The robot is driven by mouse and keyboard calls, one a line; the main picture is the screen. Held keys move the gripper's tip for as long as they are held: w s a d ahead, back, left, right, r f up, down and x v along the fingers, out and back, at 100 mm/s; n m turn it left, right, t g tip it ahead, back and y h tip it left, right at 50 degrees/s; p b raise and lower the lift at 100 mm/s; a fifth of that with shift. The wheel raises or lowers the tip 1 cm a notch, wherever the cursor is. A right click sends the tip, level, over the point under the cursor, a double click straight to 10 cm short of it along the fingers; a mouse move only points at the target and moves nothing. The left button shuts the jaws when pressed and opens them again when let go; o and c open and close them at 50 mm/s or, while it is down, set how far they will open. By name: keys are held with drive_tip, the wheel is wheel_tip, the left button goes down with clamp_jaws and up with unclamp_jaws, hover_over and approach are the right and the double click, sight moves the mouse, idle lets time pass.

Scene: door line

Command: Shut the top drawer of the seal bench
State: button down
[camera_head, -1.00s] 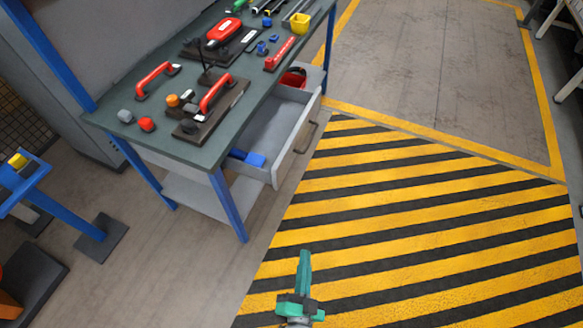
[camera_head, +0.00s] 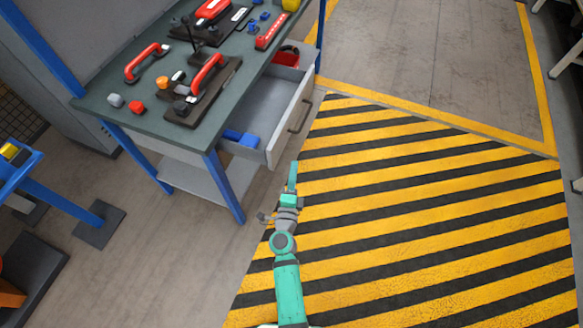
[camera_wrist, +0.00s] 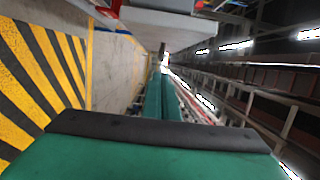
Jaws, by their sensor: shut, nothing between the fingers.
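The seal bench (camera_head: 140,112) has a dark green top and blue legs. Its top drawer (camera_head: 281,137) is light grey and stands pulled out on the right side, with a dark bar handle (camera_head: 300,115) on its front. A blue item (camera_head: 241,138) and a red bowl (camera_head: 287,57) lie in the drawer. My teal gripper (camera_head: 292,175) is shut and empty, over the striped floor just below the drawer's near front corner in the picture, seemingly apart from it. In the wrist view the shut teal fingers (camera_wrist: 165,97) point ahead, with a pale panel, probably of the drawer, above.
Red handles on dark plates (camera_head: 205,88), small knobs and a red bar (camera_head: 270,30) lie on the bench top. A blue stand (camera_head: 60,200) is at the left. The yellow and black striped floor (camera_head: 430,210) right of the drawer is clear.

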drive_tip(key=w+a, duration=0.3)
drive_tip(key=w, duration=0.5)
drive_tip(key=shift+w+a, duration=0.15)
drive_tip(key=shift+w, duration=0.25)
